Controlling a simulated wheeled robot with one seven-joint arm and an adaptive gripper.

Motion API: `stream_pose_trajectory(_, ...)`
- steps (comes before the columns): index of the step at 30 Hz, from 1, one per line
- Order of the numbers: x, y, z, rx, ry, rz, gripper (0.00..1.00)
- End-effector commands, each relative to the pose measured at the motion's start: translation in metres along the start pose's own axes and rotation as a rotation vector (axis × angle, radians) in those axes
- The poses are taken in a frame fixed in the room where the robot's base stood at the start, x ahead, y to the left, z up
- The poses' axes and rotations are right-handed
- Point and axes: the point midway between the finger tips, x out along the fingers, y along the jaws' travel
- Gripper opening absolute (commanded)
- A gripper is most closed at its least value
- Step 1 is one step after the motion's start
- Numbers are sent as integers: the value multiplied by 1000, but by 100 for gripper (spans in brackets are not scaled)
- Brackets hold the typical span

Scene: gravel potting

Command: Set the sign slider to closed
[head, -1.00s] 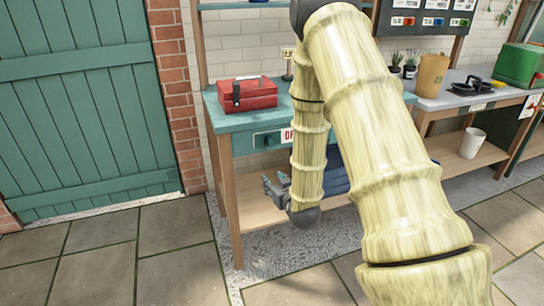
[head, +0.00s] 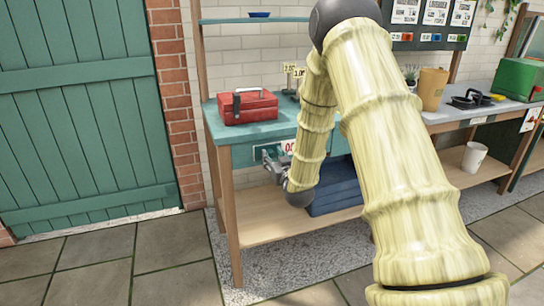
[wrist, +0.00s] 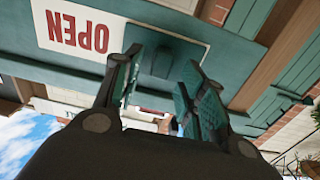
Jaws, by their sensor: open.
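The sign slider is on the teal front of the bench. In the wrist view, its white plate reads OPEN (wrist: 75,33) in red, upside down. Next to it, a dark teal block (wrist: 155,62), seemingly the slider's knob, shows on a teal panel between my fingers. My gripper (wrist: 163,88) is open and empty, with its pads on either side of the block's position; I cannot tell whether they touch it. In the head view, my gripper (head: 268,157) is at the bench front and hides the knob. Part of the red-lettered plate (head: 289,146) shows beside my arm.
A red toolbox (head: 248,108) stands on the teal bench top (head: 222,131). My arm hides the bench's right part. The paved floor in front is clear.

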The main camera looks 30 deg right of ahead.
Motion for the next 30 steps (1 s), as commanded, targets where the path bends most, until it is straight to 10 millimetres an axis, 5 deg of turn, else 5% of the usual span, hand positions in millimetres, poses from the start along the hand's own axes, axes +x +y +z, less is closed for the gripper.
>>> stream_pose_trajectory(6,18,0,0,0,0,0,41)
stream_pose_trajectory(17,21,1,0,1,0,1,41)
stream_pose_trajectory(24,21,1,0,1,0,1,0)
stream_pose_trajectory(30,21,0,0,1,0,0,0)
